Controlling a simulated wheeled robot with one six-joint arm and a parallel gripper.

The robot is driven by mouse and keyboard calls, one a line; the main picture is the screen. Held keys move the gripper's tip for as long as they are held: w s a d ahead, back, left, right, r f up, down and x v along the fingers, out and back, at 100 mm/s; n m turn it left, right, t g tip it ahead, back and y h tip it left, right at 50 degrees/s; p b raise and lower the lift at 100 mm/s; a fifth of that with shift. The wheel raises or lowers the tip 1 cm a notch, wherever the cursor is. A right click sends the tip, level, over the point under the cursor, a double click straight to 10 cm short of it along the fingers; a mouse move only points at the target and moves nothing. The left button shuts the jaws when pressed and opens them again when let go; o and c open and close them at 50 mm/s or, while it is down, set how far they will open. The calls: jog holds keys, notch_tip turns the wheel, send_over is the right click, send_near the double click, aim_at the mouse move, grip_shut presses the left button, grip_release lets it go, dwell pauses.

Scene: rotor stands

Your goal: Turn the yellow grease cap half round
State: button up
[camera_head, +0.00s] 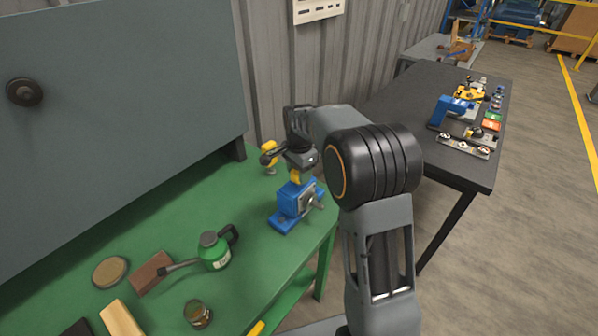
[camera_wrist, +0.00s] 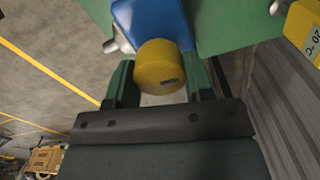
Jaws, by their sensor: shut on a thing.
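The yellow grease cap (camera_wrist: 160,66) is a short cylinder with a dark mark on its face. It sits on the blue stand (camera_wrist: 150,18), which shows in the head view (camera_head: 291,208) near the right end of the green bench. My gripper (camera_wrist: 162,85) has its two fingers on either side of the cap and is shut on it. In the head view my gripper (camera_head: 297,172) comes down over the top of the stand, and a bit of the yellow cap (camera_head: 295,177) shows beneath it. The fingertips are partly hidden there.
A yellow gauge-like piece (camera_head: 269,152) stands close behind my gripper; its "20 °C" label shows in the wrist view (camera_wrist: 306,32). A green oil can (camera_head: 214,251), a jar (camera_head: 198,313) and brown blocks lie on the green bench (camera_head: 262,265). A dark table (camera_head: 400,95) stands right.

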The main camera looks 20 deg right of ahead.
jog(key=o, duration=0.9)
notch_tip(320, 180, up, 14)
jog(key=shift+f, duration=0.1)
dwell(0.3)
